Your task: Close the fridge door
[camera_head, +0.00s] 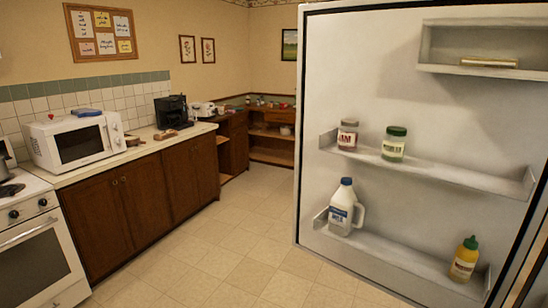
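The fridge door (400,95) fills the right half of the head view. It stands open with its white inner face and shelves towards me. Its free edge (299,150) is the dark upright line near the middle of the picture. Two jars (394,144) stand on the middle door shelf. A white jug (344,207) and a yellow bottle (464,259) stand on the lower shelf, and a small flat item (489,62) lies in the top compartment. The fridge body is not clearly visible. My gripper is not in view.
The tiled floor (220,255) is clear left of the door. Brown cabinets (140,205) run along the left wall, with a microwave (78,142) and a black coffee maker (171,112) on the counter. A white stove (38,250) stands at the near left.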

